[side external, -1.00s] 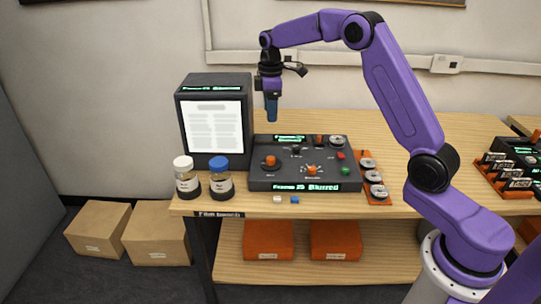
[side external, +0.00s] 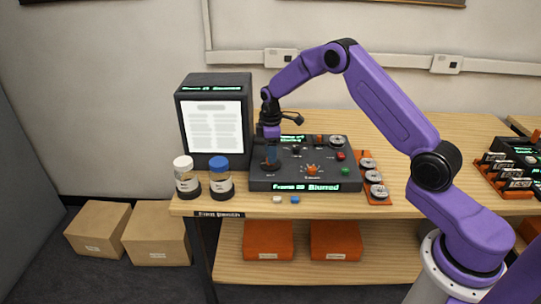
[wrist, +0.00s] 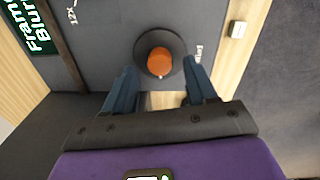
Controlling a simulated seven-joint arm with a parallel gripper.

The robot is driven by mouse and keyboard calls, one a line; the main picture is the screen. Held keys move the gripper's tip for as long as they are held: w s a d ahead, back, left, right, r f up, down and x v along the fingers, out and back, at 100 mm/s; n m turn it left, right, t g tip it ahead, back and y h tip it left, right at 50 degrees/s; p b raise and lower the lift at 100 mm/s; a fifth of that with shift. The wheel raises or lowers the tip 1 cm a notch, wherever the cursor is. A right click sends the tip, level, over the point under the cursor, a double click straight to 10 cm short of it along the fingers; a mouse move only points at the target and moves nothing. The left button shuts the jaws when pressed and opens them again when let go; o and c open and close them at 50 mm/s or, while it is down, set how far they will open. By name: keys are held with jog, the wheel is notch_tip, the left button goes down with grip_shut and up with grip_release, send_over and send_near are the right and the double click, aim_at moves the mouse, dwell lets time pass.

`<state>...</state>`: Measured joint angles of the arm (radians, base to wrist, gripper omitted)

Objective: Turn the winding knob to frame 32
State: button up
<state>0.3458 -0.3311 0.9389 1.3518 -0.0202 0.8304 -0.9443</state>
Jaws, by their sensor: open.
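The dark console (side external: 330,160) stands on the wooden bench. Its front display (side external: 306,187) reads "Blurred" after a frame number that looks like 25. An orange knob on a dark round base (wrist: 160,62) shows in the wrist view; my gripper hides it in the side view. My gripper (side external: 270,167) points down over the console's left part. In the wrist view my gripper (wrist: 159,68) has its blue fingers apart, one on each side of the knob; contact is not visible. A second orange knob (side external: 312,169) sits near the console's middle.
A lit viewer (side external: 213,125) stands behind left. A white-capped jar (side external: 186,178) and a blue-capped jar (side external: 221,178) stand left of the console. A white block (side external: 277,199) and a blue block (side external: 295,199) lie in front. An orange rack with reels (side external: 373,178) is at right.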

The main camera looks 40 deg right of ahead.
jog(key=shift+f, duration=1)
jog(key=c, duration=1.1)
jog(key=shift+o, duration=0.2)
jog(key=shift+m, duration=0.3)
jog(key=m, duration=0.5)
jog(key=shift+w, duration=0.1)
jog(key=m, duration=0.5)
jog(key=shift+m, duration=0.4)
